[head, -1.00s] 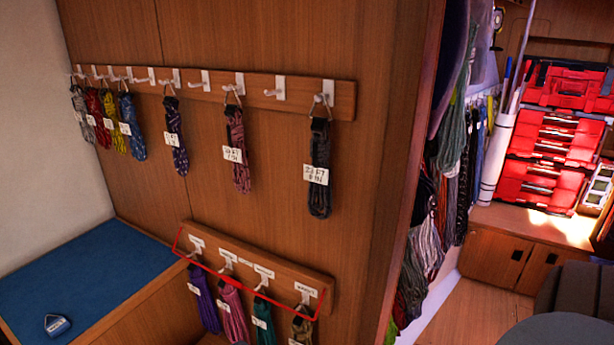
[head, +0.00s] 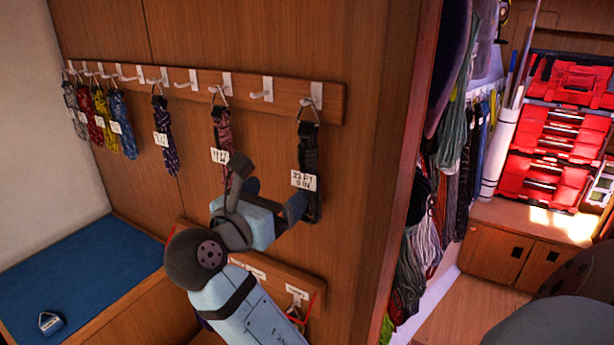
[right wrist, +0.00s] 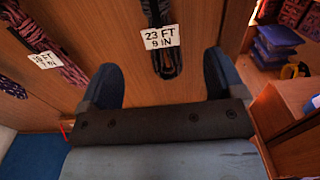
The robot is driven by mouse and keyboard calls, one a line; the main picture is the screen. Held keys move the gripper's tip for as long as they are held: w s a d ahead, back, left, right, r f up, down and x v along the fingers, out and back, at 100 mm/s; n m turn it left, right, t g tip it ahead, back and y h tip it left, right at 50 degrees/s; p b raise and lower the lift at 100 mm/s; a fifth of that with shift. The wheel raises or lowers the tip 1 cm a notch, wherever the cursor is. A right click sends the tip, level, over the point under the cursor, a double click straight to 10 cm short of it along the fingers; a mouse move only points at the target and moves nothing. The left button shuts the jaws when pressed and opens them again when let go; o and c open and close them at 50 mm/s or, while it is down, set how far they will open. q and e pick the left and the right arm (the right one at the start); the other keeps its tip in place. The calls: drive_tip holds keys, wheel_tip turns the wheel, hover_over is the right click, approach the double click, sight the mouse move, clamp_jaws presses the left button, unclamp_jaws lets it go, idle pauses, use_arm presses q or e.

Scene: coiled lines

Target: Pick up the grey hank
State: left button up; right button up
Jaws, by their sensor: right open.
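A grey hank (head: 72,97) hangs at the far left end of the upper hook rail in the head view. A dark grey to near-black hank (head: 308,150), tagged 23 FT 9 IN, hangs from the rail's right-hand hook. My right gripper (head: 298,207) is at the lower part of this dark hank, partly covering it. In the right wrist view the dark hank (right wrist: 170,65) hangs ahead of and between the two spread, empty fingers (right wrist: 160,78). Contact cannot be told. My left gripper is not in view.
A maroon hank (head: 222,128) hangs left of the dark one, with an empty hook (head: 265,90) between. A blue-topped bench (head: 75,275) is at left; hanging lines (head: 430,240) are right beyond the panel edge.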

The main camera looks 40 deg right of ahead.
sight(303, 176)
drive_tip(key=p+x, duration=0.1)
drive_tip(key=x, duration=0.5)
drive_tip(key=shift+d+f, duration=0.1)
drive_tip(key=shift+d, duration=0.1)
drive_tip(key=x, duration=0.1)
drive_tip(key=p+x, duration=0.1)
drive_tip(key=x, duration=0.2)
drive_tip(key=shift+w+d+f, duration=0.1)
drive_tip(key=shift+w+f, duration=0.05)
drive_tip(key=shift+f, duration=0.2)
drive_tip(key=shift+w+d, duration=0.1)
drive_tip(key=shift+d, duration=0.3)
drive_tip(key=shift+d+f, duration=0.1)
drive_tip(key=shift+d, duration=0.05)
drive_tip(key=shift+c, duration=1.3)
drive_tip(key=c, duration=0.9)
drive_tip(key=shift+o, duration=0.2)
drive_tip(key=shift+w, duration=0.15)
